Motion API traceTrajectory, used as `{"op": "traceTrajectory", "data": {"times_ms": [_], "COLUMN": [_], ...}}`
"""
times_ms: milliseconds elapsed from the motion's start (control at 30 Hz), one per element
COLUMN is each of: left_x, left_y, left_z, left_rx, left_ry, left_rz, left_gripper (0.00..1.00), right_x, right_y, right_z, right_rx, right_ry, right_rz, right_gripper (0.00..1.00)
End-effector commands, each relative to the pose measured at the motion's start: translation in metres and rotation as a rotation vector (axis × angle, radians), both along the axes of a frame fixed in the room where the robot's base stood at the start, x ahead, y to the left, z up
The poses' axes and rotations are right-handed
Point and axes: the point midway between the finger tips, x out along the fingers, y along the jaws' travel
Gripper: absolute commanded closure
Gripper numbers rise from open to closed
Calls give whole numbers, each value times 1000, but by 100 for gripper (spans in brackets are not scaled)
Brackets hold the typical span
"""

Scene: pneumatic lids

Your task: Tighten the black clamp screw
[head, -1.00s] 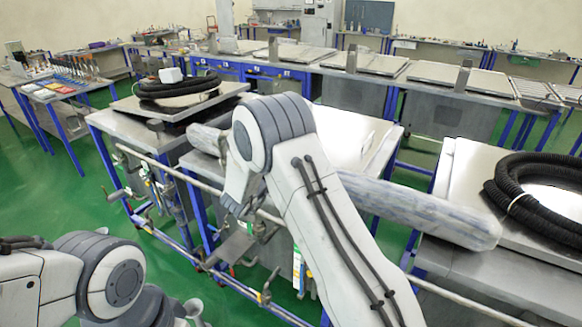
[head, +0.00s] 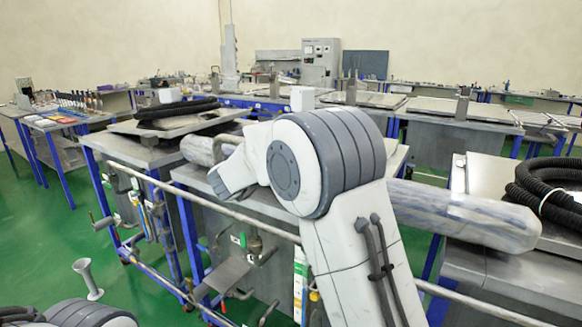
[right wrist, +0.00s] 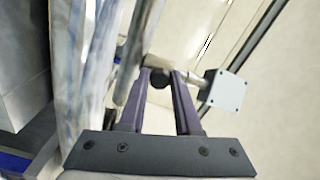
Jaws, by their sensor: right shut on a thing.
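In the right wrist view, my right gripper (right wrist: 161,80) is shut on a small round black knob, which I take for the black clamp screw (right wrist: 158,78). The knob sits between the fingertips. Behind it a short metal rod (right wrist: 192,80) runs right to a square grey plate (right wrist: 222,91). Whether the screw is tight cannot be seen. In the head view, my right arm covers the middle of the picture and I cannot make out its gripper or the screw. Part of my left arm shows at the bottom left; its gripper is out of view.
A long grey-blue streaked cylinder (head: 465,217) lies across the benches behind my right arm. A metal rail (head: 230,212) runs along the bench fronts, with valves and pipes below. Black hoses (head: 548,185) lie coiled at right. Green floor (head: 45,215) is free at left.

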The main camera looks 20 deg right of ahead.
Motion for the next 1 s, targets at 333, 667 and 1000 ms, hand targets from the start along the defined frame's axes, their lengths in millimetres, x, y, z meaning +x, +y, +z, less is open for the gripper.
{"op": "traceTrajectory", "data": {"times_ms": [333, 667, 1000], "left_x": [0, 0, 0], "left_y": [0, 0, 0], "left_z": [-68, -109, -130], "left_rx": [0, 0, 0], "left_ry": [0, 0, 0], "left_rz": [0, 0, 0], "left_gripper": [0, 0, 0], "right_x": [-1, 0, 0], "right_y": [0, 0, 0], "right_z": [-8, -6, -3], "right_rx": [193, 353, 450], "right_ry": [-273, -497, -632], "right_rz": [-2, -1, -4], "right_gripper": [100, 100, 100]}}
